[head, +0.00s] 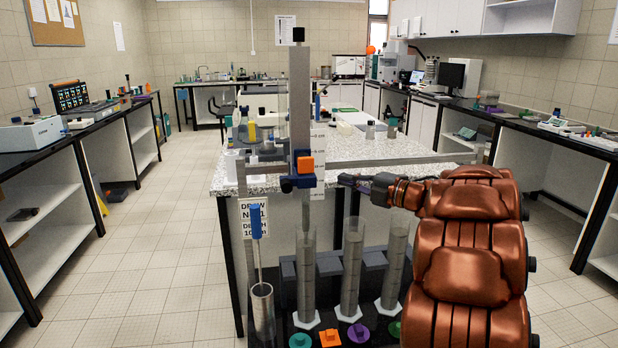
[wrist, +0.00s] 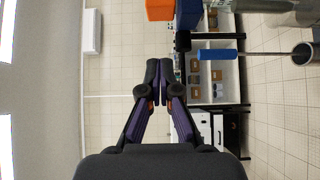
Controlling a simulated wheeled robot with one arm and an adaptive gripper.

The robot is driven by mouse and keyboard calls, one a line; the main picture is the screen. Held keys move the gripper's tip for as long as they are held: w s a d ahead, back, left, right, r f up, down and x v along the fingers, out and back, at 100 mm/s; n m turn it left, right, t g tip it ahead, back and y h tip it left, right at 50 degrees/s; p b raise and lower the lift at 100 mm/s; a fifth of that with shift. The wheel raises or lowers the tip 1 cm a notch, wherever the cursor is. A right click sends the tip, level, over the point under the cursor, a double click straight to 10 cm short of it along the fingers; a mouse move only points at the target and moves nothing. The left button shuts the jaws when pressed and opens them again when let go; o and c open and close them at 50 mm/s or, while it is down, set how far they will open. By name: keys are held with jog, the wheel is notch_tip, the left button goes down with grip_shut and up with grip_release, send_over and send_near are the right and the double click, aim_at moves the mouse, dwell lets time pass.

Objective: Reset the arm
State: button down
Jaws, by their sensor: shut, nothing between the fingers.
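My gripper (head: 350,180) is at the end of the copper-coloured arm, raised in the middle right of the head view and pointing left. In the wrist view my gripper (wrist: 159,72) has its two dark fingers together, with nothing between them. In the head view its tips are a little right of the grey column's blue clamp (head: 298,183) and orange block (head: 305,164), apart from them as far as I can tell. The orange block (wrist: 160,9) and the blue part (wrist: 188,14) also show at the top of the wrist view.
Tall clear cylinders (head: 353,265) stand below my gripper on the dark bench. A blue-handled rod (head: 256,222) stands in a metal tube (head: 263,310) at left. Green, orange and purple pieces (head: 358,333) lie in front. A speckled table (head: 380,150) is behind. The left aisle floor is free.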

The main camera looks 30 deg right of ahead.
jog(key=w+d+r+m+h+p, duration=0.15)
jog(key=w+r+m+h, duration=0.35)
jog(key=m+h, duration=0.65)
jog(key=s+a+f+m+g+p, duration=0.2)
jog(key=s+a+f+m+g, duration=0.35)
jog(key=s+a, duration=0.35)
jog(key=s+a+f+m+g+p, duration=0.2)
jog(key=s+a+f+m+g, duration=0.4)
jog(key=s, duration=0.5)
jog(key=s+a+f+g+y, duration=0.2)
jog(key=s+a+f+g, duration=0.1)
jog(key=s+a, duration=0.6)
jog(key=s+a+f+g+y+p, duration=0.1)
jog(key=s+a+f+g+y, duration=0.1)
jog(key=s+a, duration=0.7)
jog(key=s+f+g, duration=0.1)
jog(key=s+g, duration=0.1)
jog(key=s, duration=0.2)
jog(key=shift+s+a+f, duration=0.2)
jog(key=shift+a+f, duration=0.1)
jog(key=shift+a, duration=0.05)
